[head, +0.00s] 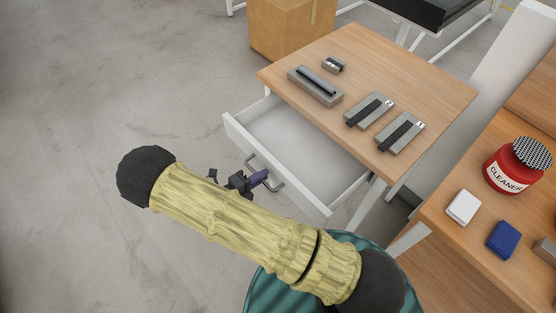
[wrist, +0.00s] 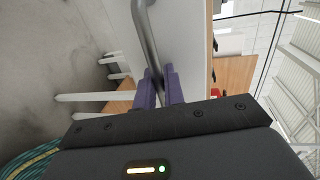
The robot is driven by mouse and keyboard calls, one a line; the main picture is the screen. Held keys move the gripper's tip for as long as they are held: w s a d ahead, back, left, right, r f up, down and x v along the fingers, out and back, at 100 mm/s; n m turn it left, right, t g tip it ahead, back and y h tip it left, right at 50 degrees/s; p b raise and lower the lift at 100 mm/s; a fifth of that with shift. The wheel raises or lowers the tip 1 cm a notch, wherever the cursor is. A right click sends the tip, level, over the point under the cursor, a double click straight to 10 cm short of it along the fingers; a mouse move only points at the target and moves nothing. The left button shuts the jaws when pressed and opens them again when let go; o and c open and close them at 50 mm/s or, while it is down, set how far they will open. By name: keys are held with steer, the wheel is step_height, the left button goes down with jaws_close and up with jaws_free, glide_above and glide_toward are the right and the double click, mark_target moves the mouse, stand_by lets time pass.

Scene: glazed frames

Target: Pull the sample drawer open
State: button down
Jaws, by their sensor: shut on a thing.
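The sample drawer (head: 238,123) is white and stands pulled out from under a wooden-topped table. Its inside shows as bare and empty in the head view. A grey bar handle (head: 277,187) is on its front face. My gripper (head: 262,176) is at the handle, and its purple fingers are shut on the bar. In the wrist view the fingers (wrist: 160,90) stand on both sides of the handle (wrist: 146,30), beside the white drawer front (wrist: 187,40). My arm hides part of the floor below the drawer.
Several grey blocks with black tops, one of them a long block (head: 315,86), lie on the table (head: 400,75). A second table at the right holds a red cleaner tub (head: 515,168), a white box (head: 463,207) and a blue box (head: 503,240). A cardboard box (head: 290,25) stands behind. The floor at left is clear.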

steer(key=shift+f+v, duration=0.15)
steer(key=shift+v, duration=0.65)
steer(key=shift+f+v, duration=0.2)
steer(key=shift+v, duration=0.55)
steer(key=shift+a, duration=0.1)
steer(key=c, duration=1.6)
jaws_free()
steer(key=b+v, duration=0.2)
steer(key=v, duration=1.5)
steer(key=shift+s+a+b, duration=0.15)
steer(key=shift+b, duration=0.15)
